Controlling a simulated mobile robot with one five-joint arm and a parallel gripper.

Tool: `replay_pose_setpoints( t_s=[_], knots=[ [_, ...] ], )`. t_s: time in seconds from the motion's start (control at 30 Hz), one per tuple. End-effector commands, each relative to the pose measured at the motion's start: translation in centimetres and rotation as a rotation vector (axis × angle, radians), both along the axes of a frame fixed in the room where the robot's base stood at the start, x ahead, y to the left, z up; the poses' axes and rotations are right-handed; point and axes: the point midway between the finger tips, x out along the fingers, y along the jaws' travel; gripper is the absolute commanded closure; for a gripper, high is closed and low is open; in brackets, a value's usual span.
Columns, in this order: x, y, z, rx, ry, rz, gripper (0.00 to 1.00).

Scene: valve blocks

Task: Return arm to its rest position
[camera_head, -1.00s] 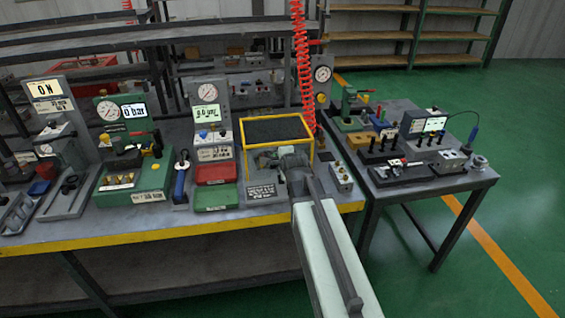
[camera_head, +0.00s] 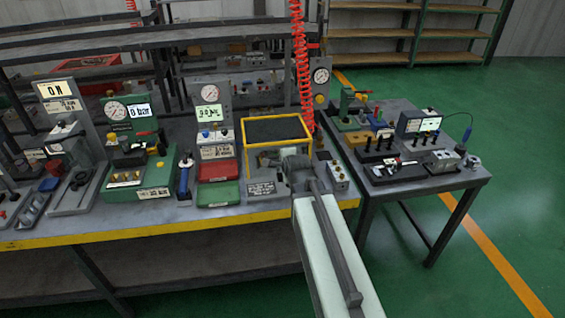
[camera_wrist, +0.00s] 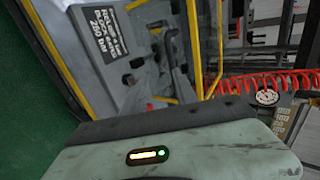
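My arm reaches up from the bottom of the head view, a pale link with a dark rod along it. Its dark end, with my gripper (camera_head: 296,168), is in front of the yellow-framed box (camera_head: 275,130) on the bench. The fingers cannot be made out there, and nothing held can be seen. In the wrist view, a pale grey-green body with a small lit indicator fills the bottom, and no fingers show. Beyond it, a grey panel with a "250 bar" label (camera_wrist: 100,35) and yellow frame bars appear tilted.
The long bench (camera_head: 130,236) with a yellow front edge carries valve and gauge stations. A red coiled hose (camera_head: 302,75) hangs behind my arm and shows in the wrist view (camera_wrist: 255,82). A second table (camera_head: 385,184) stands right. Green floor (camera_head: 520,160) is open beyond it.

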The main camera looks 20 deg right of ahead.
Motion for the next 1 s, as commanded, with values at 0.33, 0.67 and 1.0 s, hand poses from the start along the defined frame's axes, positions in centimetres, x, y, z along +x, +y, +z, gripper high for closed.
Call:
replay_pose_setpoints(
  t_s=[0.33, 0.67, 1.0],
  knots=[
    [-0.1, 0.1, 0.3, -0.001, -0.003, 0.001, 0.66],
    [-2.7, 5.6, -2.5, -0.098, 0.156, 0.168, 0.66],
    [-16.2, 8.1, -9.1, -0.585, 0.709, 1.082, 0.66]
  ],
)
